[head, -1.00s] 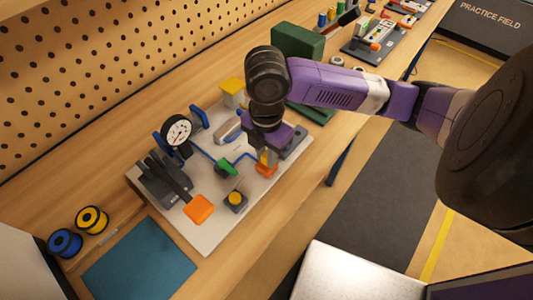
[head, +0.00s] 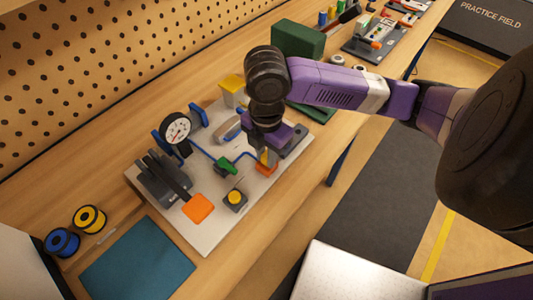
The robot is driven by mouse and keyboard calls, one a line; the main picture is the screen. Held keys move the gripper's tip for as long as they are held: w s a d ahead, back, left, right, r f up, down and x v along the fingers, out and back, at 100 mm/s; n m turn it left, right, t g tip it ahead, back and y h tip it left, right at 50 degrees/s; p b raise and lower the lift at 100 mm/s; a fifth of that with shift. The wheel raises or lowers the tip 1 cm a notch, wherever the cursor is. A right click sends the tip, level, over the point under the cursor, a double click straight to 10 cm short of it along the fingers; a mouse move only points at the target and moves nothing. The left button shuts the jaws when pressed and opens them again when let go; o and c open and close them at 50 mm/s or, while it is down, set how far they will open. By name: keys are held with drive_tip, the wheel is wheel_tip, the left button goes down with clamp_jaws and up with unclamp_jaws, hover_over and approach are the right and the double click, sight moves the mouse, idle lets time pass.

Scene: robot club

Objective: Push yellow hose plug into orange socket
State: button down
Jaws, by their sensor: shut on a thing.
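My gripper (head: 268,146) points down over the right part of the light grey board (head: 216,238). It is shut on the yellow plug (head: 265,158), and only a small part of the plug shows below the jaws. The orange socket (head: 264,170) is directly under the plug. Plug and socket look in line and very close or touching; how deep the plug sits cannot be told. My gripper hides the plug's top.
A green case (head: 298,41) stands behind. A teal mat (head: 140,262) lies front left.

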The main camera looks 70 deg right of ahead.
drive_tip(key=c, duration=1.4)
unclamp_jaws()
drive_tip(key=shift+r, duration=0.1)
drive_tip(key=shift+r, duration=0.15)
drive_tip(key=shift+r+p, duration=2.15)
drive_tip(key=shift+r, duration=0.45)
drive_tip(key=o, duration=0.5)
drive_tip(key=shift+o, duration=0.2)
wheel_tip(320, 180, up, 8)
drive_tip(key=shift+f, duration=0.1)
